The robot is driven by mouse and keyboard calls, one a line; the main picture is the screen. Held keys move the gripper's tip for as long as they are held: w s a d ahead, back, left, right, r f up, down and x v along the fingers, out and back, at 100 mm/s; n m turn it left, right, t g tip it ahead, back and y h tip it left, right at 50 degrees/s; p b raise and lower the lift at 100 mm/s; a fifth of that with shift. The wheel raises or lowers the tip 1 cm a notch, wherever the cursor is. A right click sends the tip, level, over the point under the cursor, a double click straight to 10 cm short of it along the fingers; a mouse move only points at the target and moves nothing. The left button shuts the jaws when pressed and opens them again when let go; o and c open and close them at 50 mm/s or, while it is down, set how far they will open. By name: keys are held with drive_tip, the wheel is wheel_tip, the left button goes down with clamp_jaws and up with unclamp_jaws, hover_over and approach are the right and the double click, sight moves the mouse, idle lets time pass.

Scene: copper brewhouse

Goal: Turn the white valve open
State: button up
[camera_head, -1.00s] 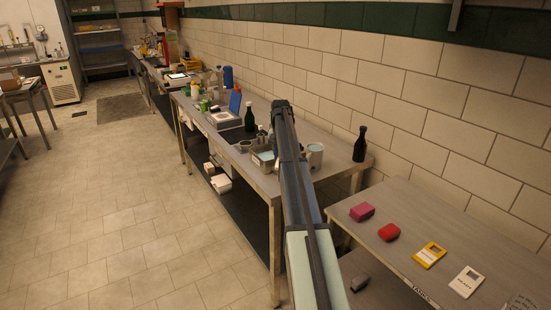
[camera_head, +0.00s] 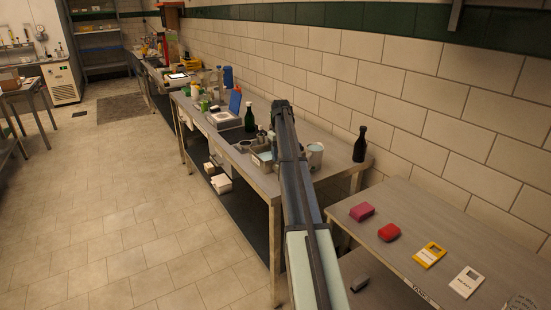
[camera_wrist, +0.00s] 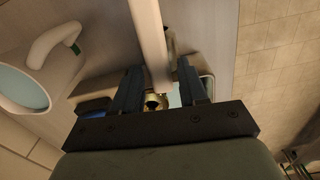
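The white valve shows in the wrist view as a long white lever (camera_wrist: 149,38) running down from the top edge, with a brass fitting (camera_wrist: 154,103) near its lower end. My gripper (camera_wrist: 158,67) has its two dark fingers apart, one on each side of the lever's lower end. A gap shows beside the lever, and I cannot tell whether either finger touches it. In the head view my own arm covers the gripper and the valve, at the near end of the long metal bench (camera_head: 325,178).
A white mug (camera_head: 315,157) with pale blue contents stands right of my arm; it also shows in the wrist view (camera_wrist: 62,70). A metal tray (camera_head: 262,158) is on the left. Dark bottles (camera_head: 360,145) stand nearby. The lower right table (camera_head: 440,235) holds small boxes.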

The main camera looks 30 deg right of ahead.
drive_tip(key=shift+r, duration=3)
drive_tip(key=shift+r, duration=0.1)
